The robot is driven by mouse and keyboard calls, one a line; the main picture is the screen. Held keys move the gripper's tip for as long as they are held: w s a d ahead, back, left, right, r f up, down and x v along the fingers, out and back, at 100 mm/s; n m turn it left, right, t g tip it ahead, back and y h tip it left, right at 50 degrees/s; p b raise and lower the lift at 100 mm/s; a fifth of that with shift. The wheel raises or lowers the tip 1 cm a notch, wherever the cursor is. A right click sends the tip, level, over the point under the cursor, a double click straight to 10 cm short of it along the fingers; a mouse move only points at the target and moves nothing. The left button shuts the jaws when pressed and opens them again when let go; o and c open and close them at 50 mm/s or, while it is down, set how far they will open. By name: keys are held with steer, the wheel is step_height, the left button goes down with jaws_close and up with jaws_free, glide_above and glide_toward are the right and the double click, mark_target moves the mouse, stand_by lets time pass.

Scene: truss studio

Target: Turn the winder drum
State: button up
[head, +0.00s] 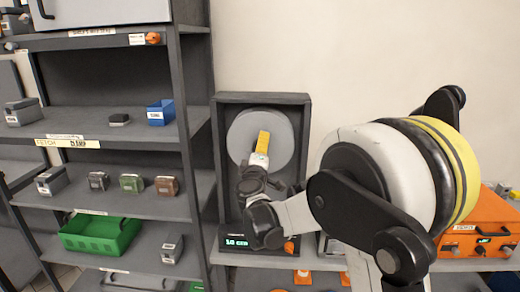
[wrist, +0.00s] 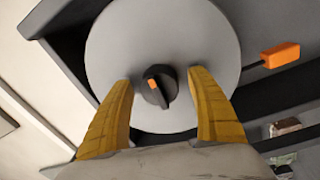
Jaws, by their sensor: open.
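The winder drum (head: 246,131) is a light grey disc set in a dark upright frame. In the wrist view the drum (wrist: 203,55) shows face-on, with a black knob (wrist: 158,92) at its centre that carries an orange mark. My gripper (head: 263,142) is in front of the drum. Its two yellow fingers (wrist: 161,83) are spread apart on either side of the knob, with a gap on both sides. The gripper is open and holds nothing. In the head view, my gripper and arm hide the knob and the lower part of the drum.
The dark frame (head: 302,99) surrounds the drum, and an orange-tipped lever (wrist: 280,55) sticks out beside it. Below is a display reading about 10 (head: 237,242). Shelves at left hold small boxes, a blue bin (head: 161,113) and a green crate (head: 101,234). An orange case (head: 480,235) stands at right.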

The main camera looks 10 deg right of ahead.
steer(key=v, duration=1.2)
steer(key=s+d+f+m+g+b, duration=0.1)
steer(key=s+d+f+m+g, duration=0.15)
steer(key=s+d, duration=0.3)
steer(key=s+d+f+m+g, duration=0.1)
steer(key=s+d+m+g, duration=0.3)
steer(key=s, duration=0.2)
steer(key=s+a+f+m+g+y, duration=0.1)
steer(key=s+a+f+y, duration=0.1)
steer(key=s, duration=0.4)
steer(key=s+a+f+m+g+y+b, duration=0.1)
steer(key=s+a+f+m+g+y, duration=0.1)
steer(key=s+f, duration=0.2)
steer(key=s+a+f+m+g+y, duration=0.1)
steer(key=s+a+f, duration=0.1)
steer(key=s, duration=0.7)
steer(key=shift+s+f+m+y, duration=0.25)
steer(key=shift+f+m+y, duration=0.15)
steer(key=shift+f, duration=0.35)
